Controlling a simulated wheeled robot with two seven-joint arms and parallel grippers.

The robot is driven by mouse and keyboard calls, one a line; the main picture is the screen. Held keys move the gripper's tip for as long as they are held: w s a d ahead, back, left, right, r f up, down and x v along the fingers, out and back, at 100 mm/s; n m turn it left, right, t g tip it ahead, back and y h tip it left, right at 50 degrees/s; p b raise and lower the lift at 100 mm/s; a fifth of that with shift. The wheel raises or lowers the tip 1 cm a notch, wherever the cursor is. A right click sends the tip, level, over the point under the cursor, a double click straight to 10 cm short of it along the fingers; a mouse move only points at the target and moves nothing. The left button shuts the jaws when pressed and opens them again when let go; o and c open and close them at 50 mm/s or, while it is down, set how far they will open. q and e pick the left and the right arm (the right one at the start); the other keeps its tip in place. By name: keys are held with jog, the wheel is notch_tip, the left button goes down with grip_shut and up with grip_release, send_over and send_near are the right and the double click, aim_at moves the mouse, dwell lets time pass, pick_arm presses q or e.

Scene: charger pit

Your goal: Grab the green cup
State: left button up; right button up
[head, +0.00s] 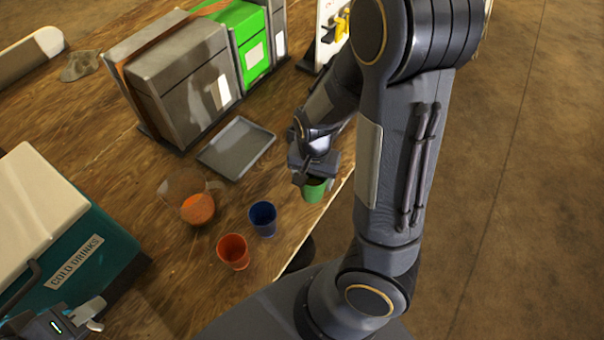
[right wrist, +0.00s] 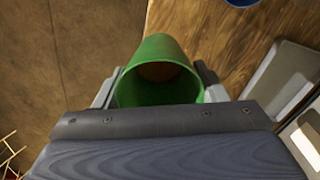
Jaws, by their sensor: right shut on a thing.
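The green cup (head: 315,190) is at the table's right edge in the head view, partly hidden under my right gripper (head: 314,178). In the right wrist view the green cup (right wrist: 160,72) sits between the two fingers of my right gripper (right wrist: 158,88), which is shut on it. Its open rim faces the camera. I cannot tell whether the cup touches the table. My left gripper (head: 88,318) is at the lower left in the head view, near the cooler; its finger opening is unclear.
A blue cup (head: 263,219), an orange-red cup (head: 233,252) and a clear pitcher with orange drink (head: 197,208) stand nearby. A grey tray (head: 237,148) lies behind them. The teal cooler (head: 75,250) is at left. Grey and green boxes (head: 252,45) stand at the back.

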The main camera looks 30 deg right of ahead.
jog(key=s+d+r+p, duration=0.1)
jog(key=s+d+r, duration=0.1)
jog(key=s, duration=0.3)
jog(key=shift+s+r+p, duration=0.3)
jog(key=shift+s+r, duration=0.05)
dwell(1.3)
